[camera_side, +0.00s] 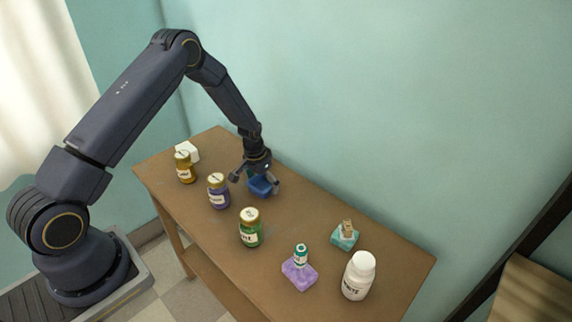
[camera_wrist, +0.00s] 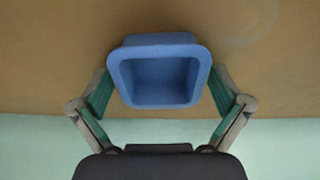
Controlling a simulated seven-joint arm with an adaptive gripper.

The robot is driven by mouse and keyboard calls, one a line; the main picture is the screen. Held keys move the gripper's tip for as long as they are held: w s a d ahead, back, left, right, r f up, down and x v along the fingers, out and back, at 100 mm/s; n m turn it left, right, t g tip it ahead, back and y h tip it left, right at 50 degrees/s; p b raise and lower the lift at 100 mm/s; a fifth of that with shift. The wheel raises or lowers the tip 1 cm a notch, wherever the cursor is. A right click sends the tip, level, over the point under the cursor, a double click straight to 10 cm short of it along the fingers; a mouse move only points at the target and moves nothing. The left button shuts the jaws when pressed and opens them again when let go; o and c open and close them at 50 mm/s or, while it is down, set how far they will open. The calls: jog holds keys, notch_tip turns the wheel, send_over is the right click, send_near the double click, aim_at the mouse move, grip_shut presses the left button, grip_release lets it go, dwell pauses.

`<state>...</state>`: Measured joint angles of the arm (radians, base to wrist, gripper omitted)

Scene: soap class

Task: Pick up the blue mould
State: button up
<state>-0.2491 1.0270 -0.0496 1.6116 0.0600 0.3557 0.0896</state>
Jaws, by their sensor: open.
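The blue mould (camera_side: 262,186) is a small square open-topped tray on the wooden table. In the wrist view the blue mould (camera_wrist: 160,97) is upright and its inside looks empty. My gripper (camera_side: 256,182) is low over the table at the mould. In the wrist view my gripper (camera_wrist: 160,95) is open, with one green-padded finger on each side of the mould. The fingertips are close to its side walls; I cannot tell whether they touch. Part of the mould is hidden by the gripper in the side view.
The table (camera_side: 320,222) also bears a yellow jar (camera_side: 184,168), a purple jar (camera_side: 218,191), a green jar (camera_side: 251,229), a white block (camera_side: 188,151), a purple mould (camera_side: 299,275), a teal mould (camera_side: 344,238) and a white bottle (camera_side: 358,277). The wall (camera_side: 400,120) stands close behind.

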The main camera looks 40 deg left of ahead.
jog(key=c, duration=1)
